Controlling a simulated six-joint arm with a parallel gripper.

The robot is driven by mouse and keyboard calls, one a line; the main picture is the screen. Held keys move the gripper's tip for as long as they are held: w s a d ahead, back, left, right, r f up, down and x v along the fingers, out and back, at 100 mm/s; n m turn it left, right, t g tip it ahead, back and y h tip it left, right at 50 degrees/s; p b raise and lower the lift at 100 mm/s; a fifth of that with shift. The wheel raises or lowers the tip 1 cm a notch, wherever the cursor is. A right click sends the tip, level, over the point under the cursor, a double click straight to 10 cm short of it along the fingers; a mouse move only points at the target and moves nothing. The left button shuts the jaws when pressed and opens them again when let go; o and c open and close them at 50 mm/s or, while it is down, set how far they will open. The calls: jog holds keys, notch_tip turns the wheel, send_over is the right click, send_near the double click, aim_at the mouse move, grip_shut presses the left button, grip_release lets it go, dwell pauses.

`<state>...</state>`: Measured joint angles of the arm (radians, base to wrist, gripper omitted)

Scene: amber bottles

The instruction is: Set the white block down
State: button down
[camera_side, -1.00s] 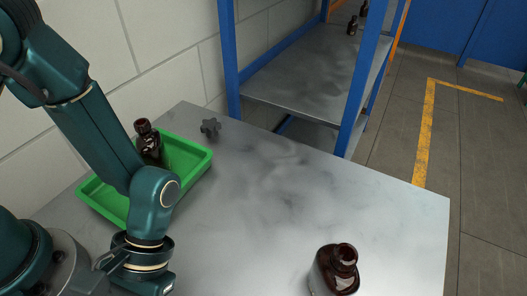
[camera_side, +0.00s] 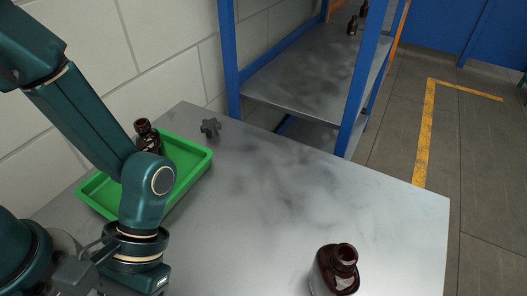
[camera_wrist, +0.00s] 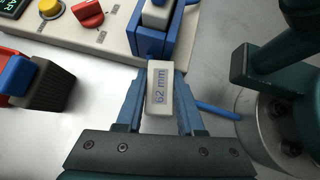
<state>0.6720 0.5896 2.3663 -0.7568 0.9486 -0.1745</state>
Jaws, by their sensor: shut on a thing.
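The white block (camera_wrist: 160,92), marked "62 mm", shows in the wrist view between the fingertips of my gripper (camera_wrist: 160,108). The blue fingers are shut on it, one on each side. The grey-white work surface lies beneath it, and I cannot tell whether the block touches anything below.
In the wrist view, a panel (camera_wrist: 110,36) with red and yellow knobs and a blue holder (camera_wrist: 150,42) lie just beyond the block.

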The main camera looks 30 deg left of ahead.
jog(key=shift+w+a+r, duration=0.1)
jog(key=shift+w+r, duration=0.05)
jog(key=shift+r, duration=0.4)
jog(key=shift+w+r, duration=0.15)
jog(key=shift+r, duration=0.4)
jog(key=w+a+r, duration=0.6)
jog(key=w, duration=0.3)
jog(key=w+d+r+n+t+h, duration=0.1)
jog(key=w+d+n+t+h, duration=0.1)
jog(key=w+d+n+t, duration=0.65)
jog(key=w+d+r+n+h, duration=0.1)
jog(key=w+n+h, duration=0.3)
jog(key=w, duration=0.9)
jog(key=w+d+n+t+h, duration=0.1)
jog(key=w+d+n+t, duration=0.35)
jog(key=w+n, duration=0.5)
jog(key=shift+m, duration=0.9)
jog(key=d+f, duration=0.2)
jog(key=d, duration=0.2)
jog(key=s+d+f, duration=0.1)
jog(key=d+f, duration=0.2)
jog(key=d, duration=0.1)
jog(key=d+f, duration=0.3)
jog(key=d, duration=0.1)
jog(key=shift+s+d, duration=0.2)
jog(key=shift+d, duration=0.1)
jog(key=shift+f, duration=2.1)
